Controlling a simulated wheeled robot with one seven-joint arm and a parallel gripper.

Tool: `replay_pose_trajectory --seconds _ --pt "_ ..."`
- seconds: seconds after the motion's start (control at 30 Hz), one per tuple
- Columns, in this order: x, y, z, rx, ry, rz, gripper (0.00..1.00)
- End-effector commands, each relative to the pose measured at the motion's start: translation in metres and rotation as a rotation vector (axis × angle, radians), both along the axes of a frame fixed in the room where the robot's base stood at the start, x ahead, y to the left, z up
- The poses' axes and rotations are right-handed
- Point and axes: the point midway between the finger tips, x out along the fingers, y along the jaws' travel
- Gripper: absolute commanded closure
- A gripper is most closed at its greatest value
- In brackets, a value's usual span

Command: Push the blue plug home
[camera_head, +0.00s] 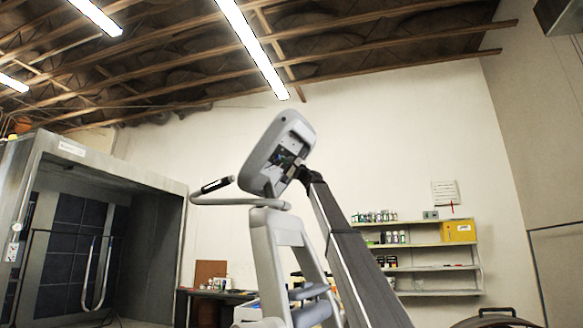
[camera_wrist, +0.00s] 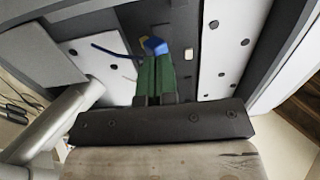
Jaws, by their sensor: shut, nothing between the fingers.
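The blue plug (camera_wrist: 154,46) sits inside the open back of the console (camera_head: 278,152), with a blue wire running off to its left in the wrist view. My gripper (camera_wrist: 156,60) shows there as two green fingers side by side, shut with nothing between them. The fingertips are right at the near side of the plug; I cannot tell whether they touch it. The plug's socket and how deep it sits are hidden. In the head view my gripper (camera_head: 301,173) is at the console's opening, and the plug is too small to make out clearly.
White panels with dark holes flank the recess in the wrist view. A small cream connector (camera_wrist: 214,24) lies right of the plug. The machine's grey handlebar (camera_head: 240,201) extends left below the console. Shelves (camera_head: 430,245) stand along the back wall.

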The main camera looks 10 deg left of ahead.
Motion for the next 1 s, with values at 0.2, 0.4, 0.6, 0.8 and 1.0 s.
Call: replay_pose_trajectory --seconds 0.2,0.4,0.6,0.8,1.0 --pt "0.003 0.009 0.007 0.0 0.0 0.0 1.0" --pt "0.003 0.009 0.007 0.0 0.0 0.0 1.0" --pt "0.006 0.014 0.012 0.0 -0.001 0.001 1.0" --pt "0.009 0.024 0.021 0.0 0.0 0.0 1.0" --pt "0.01 0.024 0.022 0.001 0.0 -0.001 1.0"
